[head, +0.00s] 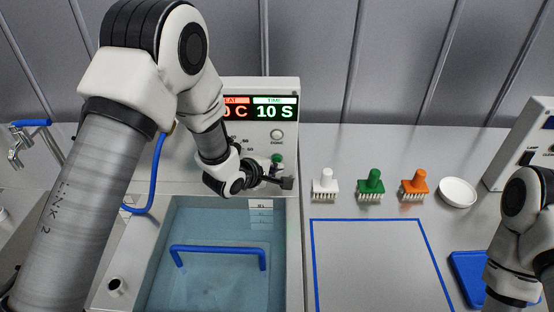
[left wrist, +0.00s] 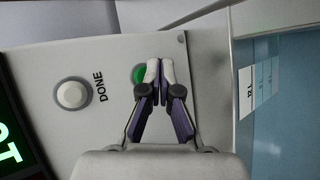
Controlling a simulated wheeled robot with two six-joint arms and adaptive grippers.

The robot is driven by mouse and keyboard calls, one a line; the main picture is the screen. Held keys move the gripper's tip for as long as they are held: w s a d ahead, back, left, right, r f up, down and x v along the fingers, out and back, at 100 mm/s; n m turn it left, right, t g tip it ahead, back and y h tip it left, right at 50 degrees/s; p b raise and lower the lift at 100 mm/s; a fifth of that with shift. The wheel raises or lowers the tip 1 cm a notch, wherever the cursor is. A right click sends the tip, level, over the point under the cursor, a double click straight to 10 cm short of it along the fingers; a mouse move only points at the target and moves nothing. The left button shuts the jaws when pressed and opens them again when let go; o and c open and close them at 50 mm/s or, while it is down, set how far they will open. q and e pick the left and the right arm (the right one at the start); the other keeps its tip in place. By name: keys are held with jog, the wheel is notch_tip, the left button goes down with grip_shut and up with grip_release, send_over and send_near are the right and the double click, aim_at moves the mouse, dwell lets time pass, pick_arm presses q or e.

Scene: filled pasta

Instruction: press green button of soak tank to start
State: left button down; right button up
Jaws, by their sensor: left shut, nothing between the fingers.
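The soak tank (head: 294,235) is filled with blue water and has a blue bar handle inside. Its control panel (head: 290,88) stands behind it with a lit display reading 10 S. The green button (head: 277,158) is low on the panel, just above my left gripper (head: 284,182). In the left wrist view the green button (left wrist: 139,74) shows partly behind the tips of my left gripper (left wrist: 159,66). That gripper is shut and empty. I cannot tell whether its tips touch the button. My right arm shows at the right edge, but its gripper is out of view.
White (head: 324,184), green (head: 371,183) and orange (head: 414,185) brushes stand right of the tank, near a white bowl (head: 458,192). A blue-outlined mat area (head: 380,265) is clear. A white DONE button (left wrist: 72,95) sits beside the green one.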

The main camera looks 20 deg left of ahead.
pick_arm(q)
jog(key=shift+s+d, duration=0.2)
jog(key=shift+s, duration=0.6)
jog(key=shift+s+d, duration=0.25)
jog(key=shift+s, duration=0.55)
jog(key=shift+s+d, duration=0.2)
jog(key=shift+s, duration=0.6)
jog(key=shift+p, duration=0.3)
